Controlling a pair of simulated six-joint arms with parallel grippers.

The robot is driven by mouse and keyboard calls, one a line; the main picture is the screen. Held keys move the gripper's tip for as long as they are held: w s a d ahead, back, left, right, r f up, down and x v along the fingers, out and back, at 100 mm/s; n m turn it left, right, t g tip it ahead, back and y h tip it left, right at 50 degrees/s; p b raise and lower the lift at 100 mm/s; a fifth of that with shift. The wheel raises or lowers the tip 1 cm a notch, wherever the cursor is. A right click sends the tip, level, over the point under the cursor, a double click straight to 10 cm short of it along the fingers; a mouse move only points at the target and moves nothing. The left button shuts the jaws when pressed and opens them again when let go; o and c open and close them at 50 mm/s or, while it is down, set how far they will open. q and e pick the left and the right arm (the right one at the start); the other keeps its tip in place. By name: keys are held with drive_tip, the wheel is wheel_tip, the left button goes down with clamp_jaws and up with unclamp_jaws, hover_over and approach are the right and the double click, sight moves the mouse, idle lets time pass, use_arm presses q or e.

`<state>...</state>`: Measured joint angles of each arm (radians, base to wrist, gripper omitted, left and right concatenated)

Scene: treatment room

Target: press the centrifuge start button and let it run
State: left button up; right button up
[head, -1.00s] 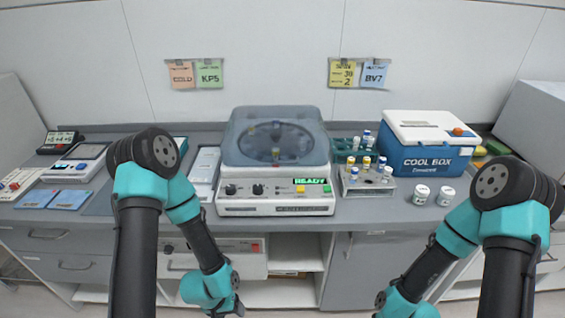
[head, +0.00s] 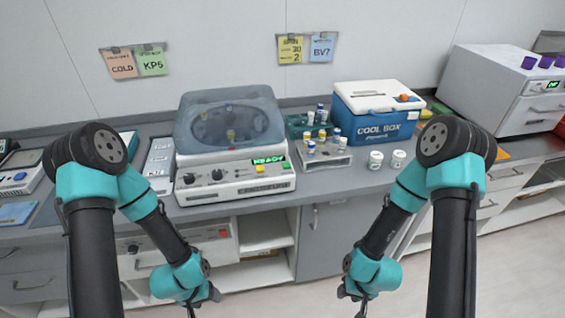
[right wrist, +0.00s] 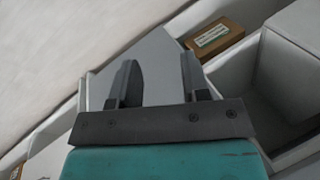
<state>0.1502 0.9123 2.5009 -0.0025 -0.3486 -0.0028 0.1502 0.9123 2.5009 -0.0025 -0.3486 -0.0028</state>
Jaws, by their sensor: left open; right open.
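The centrifuge (head: 235,185) stands on the grey counter, with its translucent lid (head: 228,118) down over the rotor. My right gripper (head: 352,296) hangs low in front of the cabinets to the right. In the right wrist view its two fingers (right wrist: 160,82) are apart with nothing between them.
Vial racks (head: 322,160) with several vials, two white jars (head: 376,160) and a blue cool box (head: 375,115) stand right of the centrifuge. An open shelf (head: 262,235) is below. A grey-white cabinet unit (head: 500,90) is at right.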

idle(0.5)
clamp_jaws()
idle(1.5)
